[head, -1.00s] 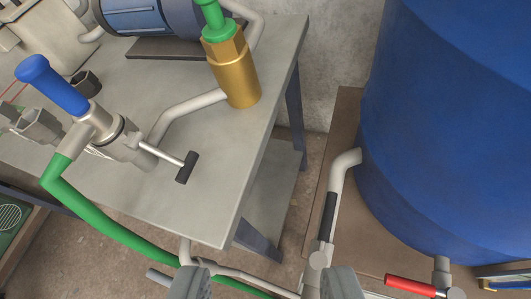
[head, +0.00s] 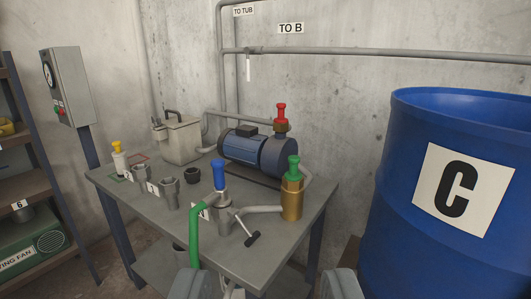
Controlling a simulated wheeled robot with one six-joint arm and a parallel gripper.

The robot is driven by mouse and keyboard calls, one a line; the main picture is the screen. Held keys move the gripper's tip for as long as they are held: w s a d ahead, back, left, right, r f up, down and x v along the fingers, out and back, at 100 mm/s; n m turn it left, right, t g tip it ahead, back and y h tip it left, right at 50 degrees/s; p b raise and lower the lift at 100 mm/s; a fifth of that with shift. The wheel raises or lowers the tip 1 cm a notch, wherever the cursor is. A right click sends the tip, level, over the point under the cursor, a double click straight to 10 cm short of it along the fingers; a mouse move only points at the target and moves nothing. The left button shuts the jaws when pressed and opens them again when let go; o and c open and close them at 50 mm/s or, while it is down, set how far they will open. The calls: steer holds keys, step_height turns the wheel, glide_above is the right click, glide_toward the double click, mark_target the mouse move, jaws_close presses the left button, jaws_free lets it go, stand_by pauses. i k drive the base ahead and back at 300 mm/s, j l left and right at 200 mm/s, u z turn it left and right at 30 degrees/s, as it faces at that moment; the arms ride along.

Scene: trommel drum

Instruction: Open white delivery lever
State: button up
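A white lever (head: 248,68) hangs straight down from a valve on the grey pipe (head: 390,54) that runs across the back wall. It is small and far off in this view. Signs reading "TO TUB" (head: 243,12) and "TO B" (head: 291,28) are on the wall above it. My gripper (head: 266,286) shows at the bottom edge, with its two fingers wide apart and nothing seen held between them. It is well below and in front of the lever, not touching it.
A grey table (head: 245,262) lies ahead, bearing a blue motor pump (head: 250,149), a brass fitting with a green top (head: 292,199), a black-ended T-handle (head: 253,239) and several metal cups. A blue drum marked C (head: 400,160) stands at right. A shelf (head: 25,185) is at left.

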mark_target(248, 70)
steer(key=i+j+z, duration=0.1)
steer(key=j, duration=0.3)
steer(key=i+j+z, duration=0.15)
steer(key=j, duration=0.3)
steer(key=i+j+z, duration=0.1)
steer(key=i+j, duration=0.15)
steer(key=j, duration=0.15)
steer(key=i+j+z, duration=0.15)
steer(key=j, duration=0.3)
steer(key=i+j+z, duration=0.1)
steer(key=j, duration=0.35)
steer(key=i+j+u, duration=0.1)
steer(key=i+u, duration=0.15)
steer(key=i, duration=0.6)
